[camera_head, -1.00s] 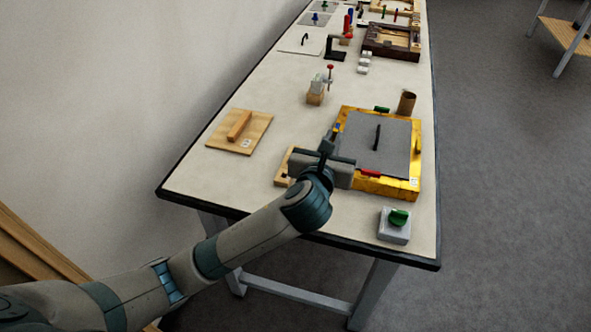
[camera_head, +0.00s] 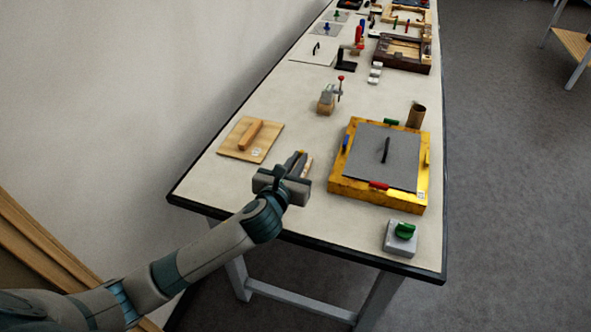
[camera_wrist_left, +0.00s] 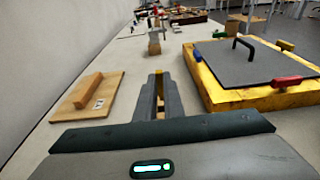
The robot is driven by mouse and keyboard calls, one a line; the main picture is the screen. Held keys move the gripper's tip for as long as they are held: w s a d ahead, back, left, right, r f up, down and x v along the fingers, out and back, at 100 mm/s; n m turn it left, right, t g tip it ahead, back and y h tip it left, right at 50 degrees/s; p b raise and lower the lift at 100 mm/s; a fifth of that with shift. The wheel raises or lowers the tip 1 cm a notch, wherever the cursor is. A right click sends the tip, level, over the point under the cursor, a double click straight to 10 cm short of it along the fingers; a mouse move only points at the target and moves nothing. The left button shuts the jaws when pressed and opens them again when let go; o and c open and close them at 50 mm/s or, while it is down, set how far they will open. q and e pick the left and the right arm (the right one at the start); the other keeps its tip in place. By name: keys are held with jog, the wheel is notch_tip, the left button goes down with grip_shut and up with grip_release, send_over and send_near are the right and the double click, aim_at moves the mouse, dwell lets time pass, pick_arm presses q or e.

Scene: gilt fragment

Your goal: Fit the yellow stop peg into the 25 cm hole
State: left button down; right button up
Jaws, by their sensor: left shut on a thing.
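My left gripper (camera_head: 297,160) is over the front part of the table, left of the yellow box. Its jaws are shut on a small yellow piece, which appears to be the yellow stop peg (camera_head: 301,153); only a little of it shows at the fingertips. It also shows between the fingertips in the left wrist view (camera_wrist_left: 158,72). A pale wooden strip (camera_head: 308,166) lies beside and partly behind the gripper. The 25 cm hole cannot be made out, nor whether the peg touches the strip. My right gripper is not in view.
The yellow box (camera_head: 347,190) with a grey lid (camera_head: 365,160) and coloured side pieces stands to the right. A wooden board with a bar (camera_head: 249,133) lies to the left. A green-knobbed block (camera_head: 401,237) is near the front edge. Bare table lies behind the gripper.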

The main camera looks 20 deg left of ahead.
pick_arm(q)
jog(key=shift+a+f, duration=0.3)
jog(key=shift+a, duration=0.05)
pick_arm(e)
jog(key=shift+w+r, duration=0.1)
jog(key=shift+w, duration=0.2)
pick_arm(q)
jog(key=shift+f, duration=1.95)
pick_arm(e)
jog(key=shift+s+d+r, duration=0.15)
pick_arm(q)
jog(key=shift+f, duration=0.15)
jog(key=c, duration=1.9)
grip_release()
jog(key=shift+o, duration=0.2)
